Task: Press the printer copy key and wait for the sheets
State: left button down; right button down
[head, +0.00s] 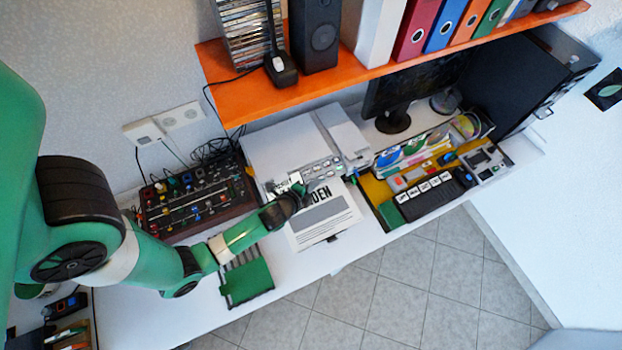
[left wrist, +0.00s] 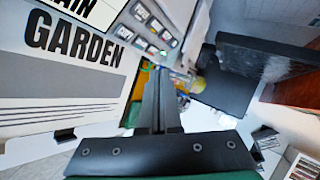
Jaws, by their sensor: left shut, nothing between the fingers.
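The printer (head: 280,147) is a pale grey box on the white desk below the orange shelf. Its key panel (head: 322,168) is on the front right part and also shows in the left wrist view (left wrist: 153,26). A printed sheet (head: 325,218) with large black letters lies at its front; the left wrist view shows the word GARDEN on a sheet (left wrist: 65,75). My left gripper (head: 298,189) is shut and empty, its fingertips close to the panel's front left. In the left wrist view a small green spot (left wrist: 147,66) shows beside the fingertips; I cannot tell whether they touch a key.
A mixer board (head: 195,200) stands left of the printer. A green-covered item (head: 248,282) lies at the desk's front edge under my forearm. A keyed device (head: 430,195) and a monitor (head: 410,90) are to the right. The orange shelf (head: 250,100) overhangs the back.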

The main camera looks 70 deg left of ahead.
pick_arm(q)
jog(key=a+f+b, duration=0.2)
jog(key=a+f, duration=0.1)
jog(key=f, duration=0.2)
jog(key=shift+s+f+b, duration=0.2)
jog(key=shift+f+b, duration=0.05)
jog(key=shift+b, duration=0.05)
dwell(1.8)
jog(key=shift+a+f, duration=0.2)
jog(key=shift+f, duration=0.15)
jog(key=shift+a+f, duration=0.2)
jog(key=shift+f, duration=0.15)
dwell(0.5)
dwell(0.4)
jog(key=shift+d+r, duration=0.45)
jog(key=shift+r, duration=0.3)
